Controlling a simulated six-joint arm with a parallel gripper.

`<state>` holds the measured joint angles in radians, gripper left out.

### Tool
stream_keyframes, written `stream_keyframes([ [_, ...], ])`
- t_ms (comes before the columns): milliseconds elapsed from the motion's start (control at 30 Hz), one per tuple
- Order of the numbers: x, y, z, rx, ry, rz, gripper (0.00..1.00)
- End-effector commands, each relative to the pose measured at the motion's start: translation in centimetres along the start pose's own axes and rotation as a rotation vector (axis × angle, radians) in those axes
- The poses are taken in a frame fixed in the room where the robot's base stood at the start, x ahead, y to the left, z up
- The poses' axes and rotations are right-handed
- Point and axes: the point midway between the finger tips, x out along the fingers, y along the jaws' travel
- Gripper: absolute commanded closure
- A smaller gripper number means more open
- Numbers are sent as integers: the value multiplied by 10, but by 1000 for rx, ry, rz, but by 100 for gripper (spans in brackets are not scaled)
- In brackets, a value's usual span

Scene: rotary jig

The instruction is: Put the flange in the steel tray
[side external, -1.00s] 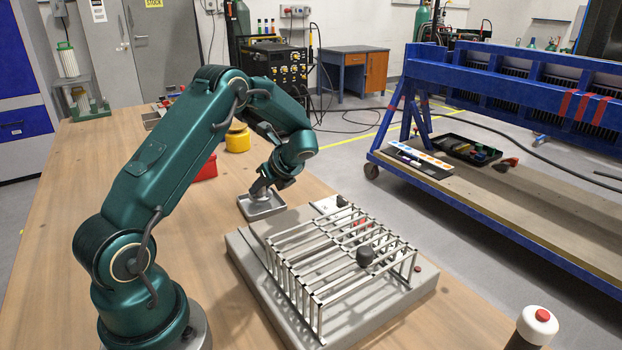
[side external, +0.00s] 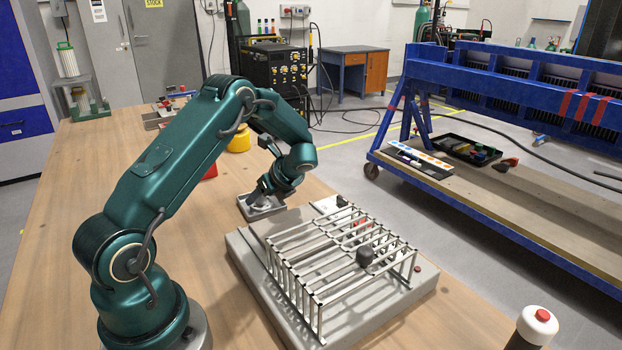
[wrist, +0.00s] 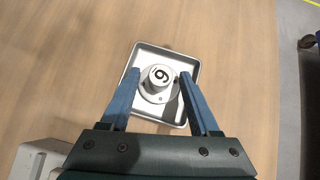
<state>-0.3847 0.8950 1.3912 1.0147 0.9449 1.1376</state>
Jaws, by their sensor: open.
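The flange (wrist: 158,82), a pale grey round part with a raised hub and a dark mark like a 6 or 9 on top, sits inside the outline of the steel tray (wrist: 138,53) in the wrist view. The tray (side external: 247,215) is a shallow, rounded square on the wooden table, behind the grey jig base in the side view. My gripper (wrist: 160,73) is open, with one blue finger on each side of the flange. Whether the fingers touch it I cannot tell. In the side view my gripper (side external: 263,194) is low over the tray and partly hides the flange.
A jig with a metal rod frame (side external: 335,250) on a thick grey base (side external: 245,265) stands in front of the tray. A yellow round container (side external: 238,142) and a red item (side external: 210,171) are behind my arm. The table left of the tray is clear.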

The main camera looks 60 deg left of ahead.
Motion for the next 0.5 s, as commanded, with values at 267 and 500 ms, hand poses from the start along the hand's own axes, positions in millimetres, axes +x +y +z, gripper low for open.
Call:
stream_keyframes([
  [267,-37,-1,2,0,0,-6,38],
  [500,-88,-1,2,-1,-1,-6,38],
])
